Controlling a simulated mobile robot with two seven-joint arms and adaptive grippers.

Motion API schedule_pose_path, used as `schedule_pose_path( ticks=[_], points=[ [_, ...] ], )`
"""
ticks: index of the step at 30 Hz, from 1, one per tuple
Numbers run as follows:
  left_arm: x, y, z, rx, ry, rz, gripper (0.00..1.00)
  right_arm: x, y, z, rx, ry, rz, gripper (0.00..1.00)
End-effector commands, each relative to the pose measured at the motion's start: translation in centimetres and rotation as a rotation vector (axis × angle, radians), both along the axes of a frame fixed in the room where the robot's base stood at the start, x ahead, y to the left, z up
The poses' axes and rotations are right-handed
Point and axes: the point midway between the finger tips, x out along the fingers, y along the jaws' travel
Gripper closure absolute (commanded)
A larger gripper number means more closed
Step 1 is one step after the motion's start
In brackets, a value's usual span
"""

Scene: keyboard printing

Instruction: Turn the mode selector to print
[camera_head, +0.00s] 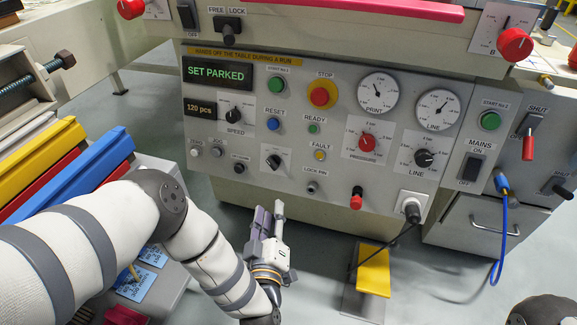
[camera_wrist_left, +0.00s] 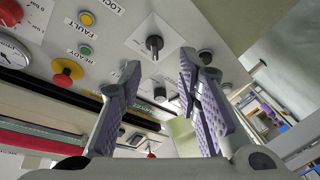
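A black rotary knob on a square white plate (camera_head: 273,160), the likely mode selector, is on the lower part of the grey control panel. Its labels are too small to read, and I cannot tell which mode it points to. It also shows in the left wrist view as a black knob (camera_wrist_left: 154,44), beyond the fingertips. My left gripper (camera_head: 267,212) is below the knob in the head view, apart from the panel. In the left wrist view its two purple-padded fingers (camera_wrist_left: 160,66) are spread with nothing between them. My right gripper is not in view.
Close to the selector are a small black knob (camera_head: 239,168), the yellow fault lamp (camera_head: 320,155), the lock pin (camera_head: 312,187) and the red-and-yellow stop button (camera_head: 320,96). The display (camera_head: 217,73) reads SET PARKED.

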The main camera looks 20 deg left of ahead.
Motion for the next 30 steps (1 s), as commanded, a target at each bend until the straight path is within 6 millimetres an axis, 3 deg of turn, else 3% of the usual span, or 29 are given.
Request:
schedule_pose_path(
  ticks=[5, 12, 18, 29, 30],
  points=[
    [2.4, 1.2, 1.0, -0.007, -0.072, 0.045, 0.69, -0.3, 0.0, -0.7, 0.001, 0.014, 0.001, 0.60],
    [8.2, 2.7, 0.7, -0.006, -0.067, 0.042, 0.69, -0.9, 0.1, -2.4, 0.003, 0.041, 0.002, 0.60],
    [11.7, 3.6, 0.8, -0.005, -0.064, 0.040, 0.69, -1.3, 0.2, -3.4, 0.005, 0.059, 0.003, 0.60],
    [12.6, 3.8, 1.2, -0.005, -0.064, 0.038, 0.69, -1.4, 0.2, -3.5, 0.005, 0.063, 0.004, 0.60],
    [12.6, 3.8, 1.2, -0.005, -0.064, 0.038, 0.78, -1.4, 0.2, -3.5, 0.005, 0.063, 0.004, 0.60]
  ],
)
